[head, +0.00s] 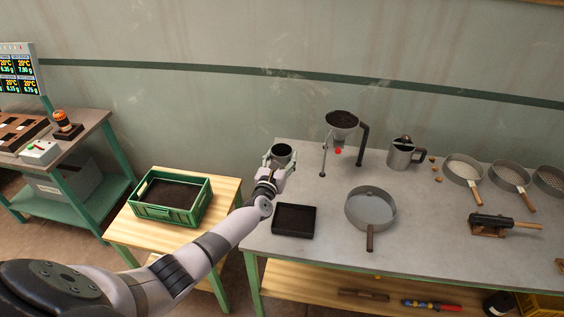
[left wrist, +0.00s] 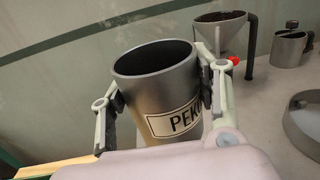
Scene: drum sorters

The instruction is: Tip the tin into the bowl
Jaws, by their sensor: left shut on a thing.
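The tin (head: 281,152) is a grey metal cup. In the left wrist view the tin (left wrist: 155,85) shows a pale label reading "PEK", its end hidden by a finger. My left gripper (head: 280,160) is shut on it, one finger on each side, at the table's back left. The tin is roughly upright, mouth up; its inside is dark and I cannot tell the contents. No plain bowl stands out: a funnel-shaped hopper (head: 343,121) with dark grains sits on a stand right of the tin, and a round grey handled pan (head: 370,207) lies nearer. My right gripper is not in view.
A black tray (head: 295,220) lies at the grey table's (head: 330,258) front left. A metal jug (head: 402,155) and several sieves (head: 463,168) stand to the right. A green crate (head: 170,213) of dark material sits on the wooden table at left.

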